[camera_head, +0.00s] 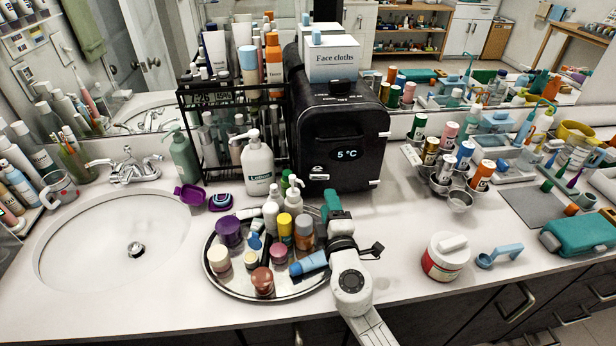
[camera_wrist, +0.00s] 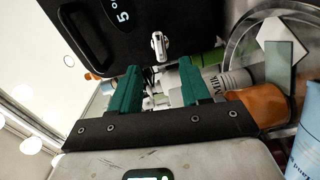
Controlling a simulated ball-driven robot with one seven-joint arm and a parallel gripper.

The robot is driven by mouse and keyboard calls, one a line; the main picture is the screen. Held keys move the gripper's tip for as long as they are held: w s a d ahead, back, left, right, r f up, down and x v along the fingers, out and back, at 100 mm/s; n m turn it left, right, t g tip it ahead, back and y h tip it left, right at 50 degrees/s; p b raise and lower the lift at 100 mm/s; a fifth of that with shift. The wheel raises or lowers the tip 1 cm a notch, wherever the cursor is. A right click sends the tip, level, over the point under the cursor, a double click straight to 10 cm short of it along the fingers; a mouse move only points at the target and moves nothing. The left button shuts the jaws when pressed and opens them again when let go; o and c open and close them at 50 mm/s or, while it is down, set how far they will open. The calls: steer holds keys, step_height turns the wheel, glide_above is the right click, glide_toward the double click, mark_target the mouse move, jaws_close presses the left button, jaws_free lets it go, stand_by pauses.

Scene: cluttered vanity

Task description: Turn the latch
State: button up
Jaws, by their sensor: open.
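The black mini fridge (camera_head: 345,130) stands at the back of the counter, with "5 °C" lit on its front. A small whitish latch (camera_head: 319,173) sits low on the left of the fridge front. In the wrist view the fridge (camera_wrist: 115,25) fills the top, and the latch (camera_wrist: 159,46) lies just beyond the gap between my fingertips. My gripper (camera_head: 331,198) has teal fingers and is in front of the fridge, low and slightly right of the latch.
A round tray (camera_head: 215,283) crowded with bottles and jars lies left of my wrist. A lotion bottle (camera_head: 257,166) stands left of the fridge. A group of cans (camera_head: 447,165) and a red-and-white tub (camera_head: 445,258) stand to the right. Some counter before the fridge's right side is clear.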

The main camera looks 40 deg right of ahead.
mark_target(322, 179)
steer(key=x, duration=0.9)
steer(key=shift+w+d, duration=0.25)
steer(key=shift+c, duration=0.3)
jaws_close()
